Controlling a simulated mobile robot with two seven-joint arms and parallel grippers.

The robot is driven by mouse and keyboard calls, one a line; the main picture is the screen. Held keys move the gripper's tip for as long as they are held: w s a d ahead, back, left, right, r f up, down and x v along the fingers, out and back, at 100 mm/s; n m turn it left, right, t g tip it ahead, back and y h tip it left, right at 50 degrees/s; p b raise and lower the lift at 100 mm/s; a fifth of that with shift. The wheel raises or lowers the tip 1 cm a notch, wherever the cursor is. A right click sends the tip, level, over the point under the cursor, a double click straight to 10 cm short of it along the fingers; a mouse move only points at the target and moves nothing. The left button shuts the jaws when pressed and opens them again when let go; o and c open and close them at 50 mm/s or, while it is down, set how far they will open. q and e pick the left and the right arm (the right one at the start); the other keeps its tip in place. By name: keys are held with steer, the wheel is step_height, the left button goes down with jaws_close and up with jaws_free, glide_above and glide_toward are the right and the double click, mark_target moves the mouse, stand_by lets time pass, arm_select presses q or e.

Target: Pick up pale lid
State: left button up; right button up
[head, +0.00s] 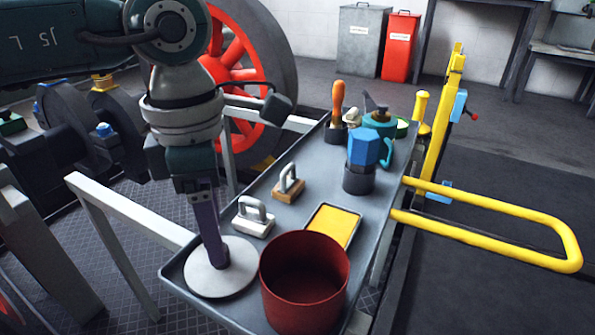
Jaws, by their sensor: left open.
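The pale lid (203,285) is a flat round disc lying at the near left end of the grey tray table (262,262). My left gripper (217,258) comes straight down over the lid's middle, with its purple fingers reaching to its centre. The fingers are open but seen from the side, so the gap between them does not show. They cover the lid's centre, and any knob there is hidden. I cannot tell whether they touch the lid. My right gripper is out of view.
A dark red pot (305,300) stands close right of the lid. A white handled block (254,216), a wooden handled block (289,188) and a yellow-filled tray (335,224) lie behind. A blue moka-style pot (365,147) stands farther back. A yellow rail (500,208) juts out right.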

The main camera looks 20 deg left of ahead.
arm_select(q)
step_height(320, 180, down, 3)
steer(key=shift+r+b, duration=0.1)
steer(key=shift+b, duration=0.35)
steer(key=shift+c, duration=0.2)
jaws_close()
